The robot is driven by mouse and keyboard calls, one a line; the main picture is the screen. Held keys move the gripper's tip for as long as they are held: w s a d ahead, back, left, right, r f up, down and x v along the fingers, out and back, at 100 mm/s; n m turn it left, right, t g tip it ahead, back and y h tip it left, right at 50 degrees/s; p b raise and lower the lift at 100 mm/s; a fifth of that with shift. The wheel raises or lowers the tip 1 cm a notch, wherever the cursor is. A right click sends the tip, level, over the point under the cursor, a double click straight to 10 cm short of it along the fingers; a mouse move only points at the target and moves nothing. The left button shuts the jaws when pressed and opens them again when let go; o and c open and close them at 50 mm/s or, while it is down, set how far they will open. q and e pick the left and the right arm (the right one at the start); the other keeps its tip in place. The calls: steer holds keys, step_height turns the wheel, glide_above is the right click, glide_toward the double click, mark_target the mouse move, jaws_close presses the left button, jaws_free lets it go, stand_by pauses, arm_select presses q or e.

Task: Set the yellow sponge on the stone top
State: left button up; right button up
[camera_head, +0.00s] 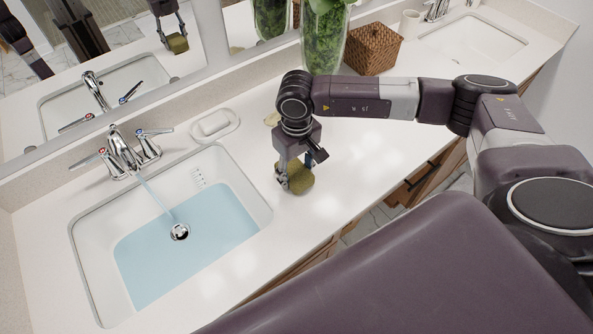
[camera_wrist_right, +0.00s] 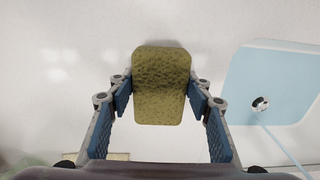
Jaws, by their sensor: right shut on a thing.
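The yellow sponge (camera_head: 299,178) is between the fingers of my right gripper (camera_head: 295,177), to the right of the water-filled sink. In the right wrist view the sponge (camera_wrist_right: 161,86) shows as a rounded olive-yellow block with a finger of the gripper (camera_wrist_right: 161,95) on each side. The gripper is shut on it. The white stone top (camera_head: 345,185) lies below the sponge. I cannot tell whether the sponge touches it. My left gripper is not in view.
The near sink (camera_head: 180,235) holds blue water, with its tap (camera_head: 122,150) running. A white soap dish (camera_head: 213,124) sits behind it. A green-filled glass vase (camera_head: 324,40) and a wicker basket (camera_head: 373,48) stand at the back.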

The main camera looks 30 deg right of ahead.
mark_target(296, 171)
steer(key=shift+f, duration=0.2)
steer(key=o, duration=1)
steer(key=shift+r, duration=0.1)
steer(key=shift+r, duration=0.25)
step_height(296, 171, up, 12)
steer(key=b, duration=0.4)
steer(key=shift+f, duration=0.1)
